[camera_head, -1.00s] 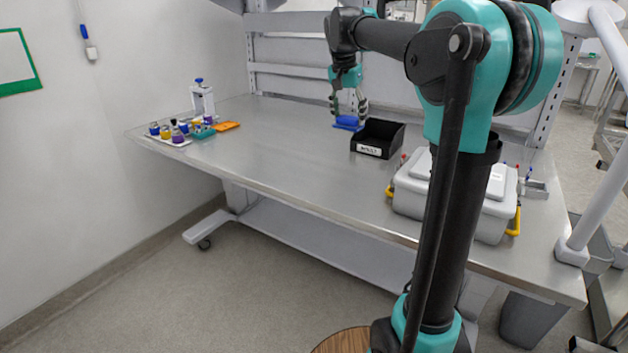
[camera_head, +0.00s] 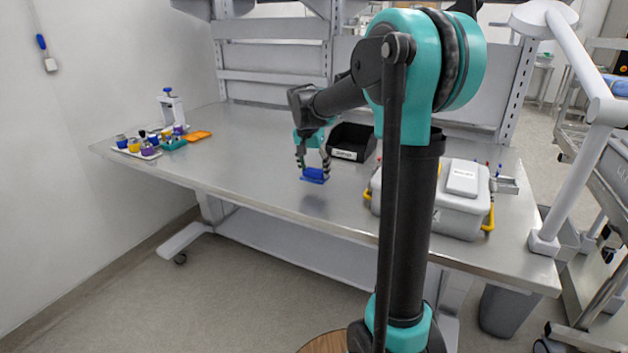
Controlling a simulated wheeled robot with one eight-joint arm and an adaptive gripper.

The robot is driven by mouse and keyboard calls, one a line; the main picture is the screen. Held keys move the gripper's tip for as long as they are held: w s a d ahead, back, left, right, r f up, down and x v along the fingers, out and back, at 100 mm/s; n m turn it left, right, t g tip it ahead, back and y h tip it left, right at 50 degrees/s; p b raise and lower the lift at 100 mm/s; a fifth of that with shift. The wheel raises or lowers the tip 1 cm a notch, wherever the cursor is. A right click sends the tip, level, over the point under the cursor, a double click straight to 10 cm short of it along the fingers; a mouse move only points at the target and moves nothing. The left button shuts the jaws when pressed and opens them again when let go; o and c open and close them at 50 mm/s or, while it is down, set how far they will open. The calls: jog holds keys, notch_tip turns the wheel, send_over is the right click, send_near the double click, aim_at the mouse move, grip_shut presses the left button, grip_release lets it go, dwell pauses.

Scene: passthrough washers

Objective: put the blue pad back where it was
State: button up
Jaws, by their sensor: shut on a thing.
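The blue pad (camera_head: 314,175) is a small blue block with a wider flat base. My gripper (camera_head: 313,166) is shut on it from above, a finger on each side. The pad appears a little above the steel table (camera_head: 240,150), with a dim reflection or shadow beneath it, left of and nearer than the black bin.
The black bin (camera_head: 345,152) with a white label stands behind the pad. A grey lidded box (camera_head: 455,212) with yellow handles is to the right. At the far left are a tray of small jars (camera_head: 145,152), an orange plate (camera_head: 198,136) and a white stand (camera_head: 172,108). The table's left middle is clear.

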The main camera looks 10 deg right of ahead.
aim_at(314, 179)
jog(key=shift+f, duration=2)
jog(key=shift+f, duration=0.15)
jog(key=o, duration=1.2)
jog(key=v, duration=1.2)
jog(key=shift+s, duration=0.1)
